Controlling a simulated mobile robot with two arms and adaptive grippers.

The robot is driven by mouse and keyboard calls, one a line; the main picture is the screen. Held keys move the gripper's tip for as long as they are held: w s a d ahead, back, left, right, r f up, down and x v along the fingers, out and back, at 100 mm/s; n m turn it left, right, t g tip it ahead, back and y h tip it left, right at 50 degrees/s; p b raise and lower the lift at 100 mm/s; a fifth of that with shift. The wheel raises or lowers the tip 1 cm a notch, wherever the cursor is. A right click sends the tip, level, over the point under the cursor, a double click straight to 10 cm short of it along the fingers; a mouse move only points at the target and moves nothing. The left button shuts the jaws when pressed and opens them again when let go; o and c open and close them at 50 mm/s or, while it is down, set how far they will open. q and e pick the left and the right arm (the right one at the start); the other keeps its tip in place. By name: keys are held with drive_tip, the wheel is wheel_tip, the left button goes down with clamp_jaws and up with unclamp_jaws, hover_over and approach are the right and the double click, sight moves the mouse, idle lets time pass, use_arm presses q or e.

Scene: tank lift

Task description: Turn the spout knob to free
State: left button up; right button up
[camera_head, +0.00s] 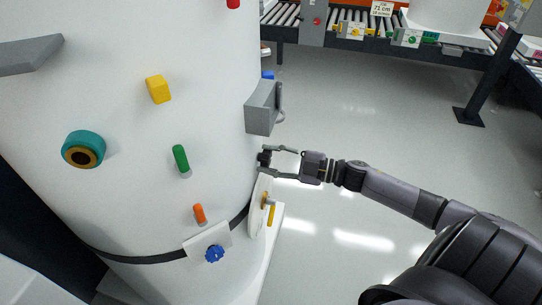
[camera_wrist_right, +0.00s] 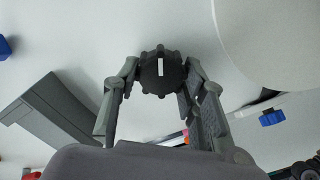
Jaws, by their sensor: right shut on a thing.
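A dark round knob (camera_head: 263,157) sits on the right side of the big white tank (camera_head: 120,200), below a grey box. In the right wrist view the knob (camera_wrist_right: 162,73) is black with a lobed rim, and a white line on its face points nearly straight up and down. My right gripper (camera_head: 267,161) reaches in from the right, with one finger on each side of the knob, and is shut on it. In the right wrist view the fingertips flank the knob's rim. I see no label on the knob. My left gripper is not in view.
Above the knob a grey box (camera_head: 262,108) sticks out of the tank. Below are a white disc with a yellow handle (camera_head: 271,214) and a blue knob (camera_head: 214,253) on a white plate. Several coloured pegs dot the tank. The floor to the right is clear up to the conveyor.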

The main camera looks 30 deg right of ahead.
drive_tip(key=n, duration=0.2)
drive_tip(key=shift+n, duration=0.4)
drive_tip(key=n, duration=0.3)
drive_tip(key=shift+f+n, duration=0.2)
drive_tip(key=shift+n, duration=0.1)
drive_tip(key=n+b, duration=0.1)
drive_tip(key=n, duration=0.1)
drive_tip(key=n+b, duration=0.1)
drive_tip(key=n, duration=0.2)
drive_tip(key=n+b, duration=0.1)
drive_tip(key=n, duration=0.2)
drive_tip(key=shift+f+b, duration=0.3)
drive_tip(key=shift+b, duration=0.1)
drive_tip(key=n+b, duration=0.3)
drive_tip(key=n, duration=0.1)
drive_tip(key=shift+n, duration=0.4)
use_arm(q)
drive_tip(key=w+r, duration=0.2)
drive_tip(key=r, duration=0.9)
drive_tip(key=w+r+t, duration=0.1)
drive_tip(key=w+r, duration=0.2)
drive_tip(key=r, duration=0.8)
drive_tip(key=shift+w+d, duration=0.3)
use_arm(e)
drive_tip(key=o, duration=1.2)
drive_tip(key=shift+r, duration=0.15)
drive_tip(key=shift+c, duration=0.2)
